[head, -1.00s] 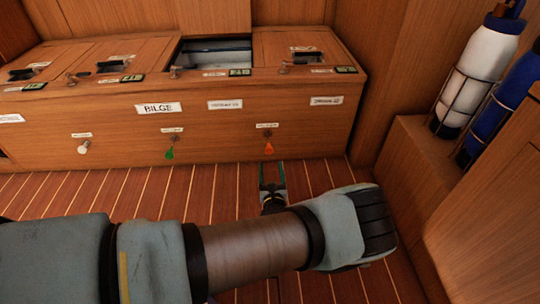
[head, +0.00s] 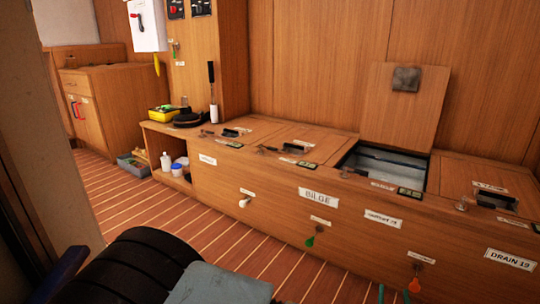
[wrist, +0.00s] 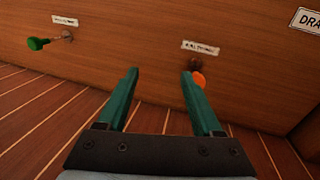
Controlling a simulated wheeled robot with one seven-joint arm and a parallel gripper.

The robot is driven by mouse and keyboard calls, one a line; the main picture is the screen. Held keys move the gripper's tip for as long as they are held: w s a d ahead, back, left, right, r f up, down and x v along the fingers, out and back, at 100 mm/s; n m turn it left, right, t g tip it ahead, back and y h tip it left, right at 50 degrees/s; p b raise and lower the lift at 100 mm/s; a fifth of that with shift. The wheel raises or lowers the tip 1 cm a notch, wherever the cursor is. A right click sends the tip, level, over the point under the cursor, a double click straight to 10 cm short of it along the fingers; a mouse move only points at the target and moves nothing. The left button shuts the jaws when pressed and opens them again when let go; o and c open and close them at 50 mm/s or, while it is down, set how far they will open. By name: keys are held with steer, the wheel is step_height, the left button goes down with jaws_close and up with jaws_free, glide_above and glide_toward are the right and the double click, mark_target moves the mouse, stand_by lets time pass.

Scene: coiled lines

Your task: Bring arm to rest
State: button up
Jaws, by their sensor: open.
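My gripper (wrist: 158,100) shows in the wrist view with its two green fingers apart and nothing between them. It is close to the front of the wooden bench locker (wrist: 130,50), above the striped floor. An orange-handled valve (wrist: 198,78) is just behind the right fingertip, partly hidden by it; I cannot tell whether they touch. A green-handled valve (wrist: 40,43) is to the left. In the head view my arm (head: 215,285) crosses the bottom edge, and a green fingertip shows beside the orange handle (head: 414,286).
The bench (head: 320,225) has an open hatch (head: 380,170) with its lid (head: 398,105) raised. A white knob (head: 245,202) sticks out of the bench front. Bottles (head: 166,162) and a grey crate (head: 133,165) stand at the far left. The striped floor (head: 180,215) between is clear.

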steer(key=w+a+r+n+g+y+p, duration=0.1)
steer(key=w+a+r+n+g+y, duration=0.1)
steer(key=w+a+r+n+y, duration=0.45)
steer(key=w+a+r+n+g+y, duration=0.15)
steer(key=a+n+y, duration=0.25)
steer(key=a, duration=0.5)
steer(key=w+a+r+n+g+y+p, duration=0.1)
steer(key=w+a+r+n+y, duration=0.4)
steer(key=a+n, duration=0.15)
steer(key=s+a+r+n+g+h+p, duration=0.1)
steer(key=s+a+r+n+g, duration=0.1)
steer(key=a+r+n+g, duration=0.55)
steer(key=s+a+r+n+g+h+p, duration=0.1)
steer(key=s+a+r+n+g, duration=0.3)
steer(key=a, duration=0.6)
steer(key=s+a+r+n+t+h+p, duration=0.2)
steer(key=a+r+n+h, duration=0.45)
steer(key=r+n, duration=0.55)
step_height(320, 180, up, 38)
steer(key=m+p, duration=0.1)
steer(key=p, duration=3.6)
steer(key=shift+r+y, duration=0.15)
steer(key=shift+y, duration=0.25)
steer(key=shift+s+a, duration=0.1)
